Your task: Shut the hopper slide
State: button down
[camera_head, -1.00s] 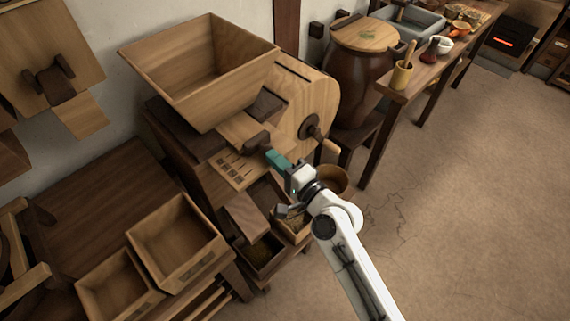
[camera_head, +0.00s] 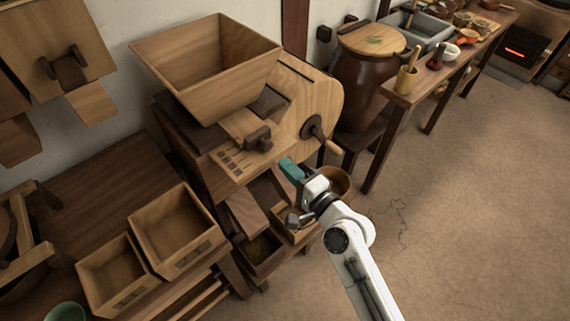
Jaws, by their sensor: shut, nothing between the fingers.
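The wooden hopper (camera_head: 205,75) is a tapered, open-topped box on the mill at upper centre. Below its front side, a pale flat board (camera_head: 236,128) juts out, and a dark handle block (camera_head: 258,138) sits at its outer end; this looks like the slide. Dark marks (camera_head: 233,163) show on the wood just below it. How far the slide sits in the hopper's throat is hidden. My gripper (camera_head: 289,169), with teal fingers, is shut and empty. It is below and right of the handle, with a visible gap between them.
A round wooden drum with a dark crank (camera_head: 314,128) stands right of the handle. Below are bins (camera_head: 262,253) and a round tub (camera_head: 335,181). Two open boxes (camera_head: 178,228) stand at lower left. A bench (camera_head: 400,92) and clear floor (camera_head: 480,210) lie right.

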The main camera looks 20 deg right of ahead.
jog(key=b+v, duration=0.2)
jog(key=v, duration=0.6)
jog(key=shift+s, duration=0.35)
jog(key=shift+d, duration=0.1)
jog(key=s+a+f+n+g, duration=0.1)
jog(key=s+f+n+g, duration=0.7)
jog(key=f+n, duration=0.15)
jog(key=s+d+f+n+g+h, duration=0.1)
jog(key=s+d+n+g+h, duration=0.1)
jog(key=s+d+g, duration=0.2)
jog(key=s+d+f+n+g+h, duration=0.2)
jog(key=s+d+n+g, duration=0.1)
jog(key=s, duration=0.8)
jog(key=shift+d+f+g+h, duration=0.25)
jog(key=shift+d+g+h, duration=0.15)
jog(key=shift+g, duration=0.3)
jog(key=shift+a, duration=0.1)
